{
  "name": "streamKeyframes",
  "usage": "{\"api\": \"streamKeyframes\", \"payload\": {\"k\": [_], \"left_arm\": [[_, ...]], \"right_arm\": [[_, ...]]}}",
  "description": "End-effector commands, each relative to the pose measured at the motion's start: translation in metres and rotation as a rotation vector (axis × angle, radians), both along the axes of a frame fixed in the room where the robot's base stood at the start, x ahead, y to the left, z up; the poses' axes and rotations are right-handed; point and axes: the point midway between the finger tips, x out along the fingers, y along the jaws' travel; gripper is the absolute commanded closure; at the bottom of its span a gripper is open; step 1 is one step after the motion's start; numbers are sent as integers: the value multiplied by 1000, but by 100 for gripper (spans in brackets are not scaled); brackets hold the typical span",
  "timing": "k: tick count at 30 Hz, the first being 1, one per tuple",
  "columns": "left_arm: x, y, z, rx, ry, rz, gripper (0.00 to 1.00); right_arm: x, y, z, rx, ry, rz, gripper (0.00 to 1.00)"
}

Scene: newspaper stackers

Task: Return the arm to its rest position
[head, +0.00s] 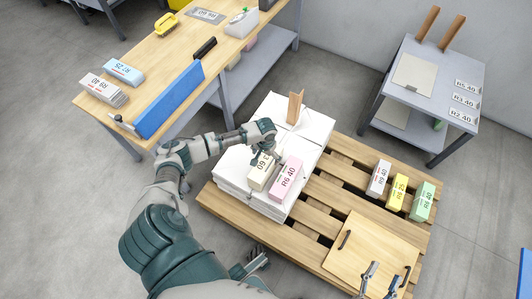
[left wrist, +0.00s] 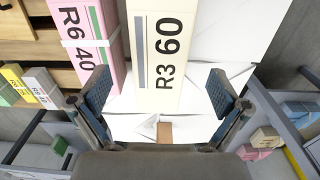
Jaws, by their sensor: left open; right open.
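My left arm reaches over the white paper stack (head: 238,170) on the pallet. My left gripper (head: 275,158) is open at the cream bundle marked R3 60 (head: 259,175). In the left wrist view the open fingers (left wrist: 158,98) stand apart on either side of the cream bundle's near end (left wrist: 155,60), with gaps to both. I cannot tell how far above it they are. A pink bundle marked R6 40 (head: 286,182) lies beside the cream one on the stack. My right gripper (head: 376,278) is open and empty at the bottom of the head view.
The slatted pallet (head: 320,208) also carries white, yellow and green bundles (head: 399,194) and a wooden board (head: 368,250). A wooden piece (head: 295,108) stands on the stack. A workbench (head: 160,54) with a blue bar (head: 170,99) is at left, a grey cart (head: 445,75) at right.

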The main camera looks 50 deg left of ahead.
Motion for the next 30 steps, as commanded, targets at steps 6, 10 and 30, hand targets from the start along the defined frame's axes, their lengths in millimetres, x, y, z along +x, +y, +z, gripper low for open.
{"api": "streamKeyframes", "payload": {"k": [6, 10, 30], "left_arm": [[1, 0, 31, -1, -1, 0, 0], [0, 0, 37, 0, 0, -1, 0], [-14, -254, 24, -320, -705, -437, 0]], "right_arm": [[0, 0, 0, 0, 0, 0, 44], [0, 0, 0, 0, 0, 0, 44], [-1, 0, 6, 9, -30, 1, 44]]}}
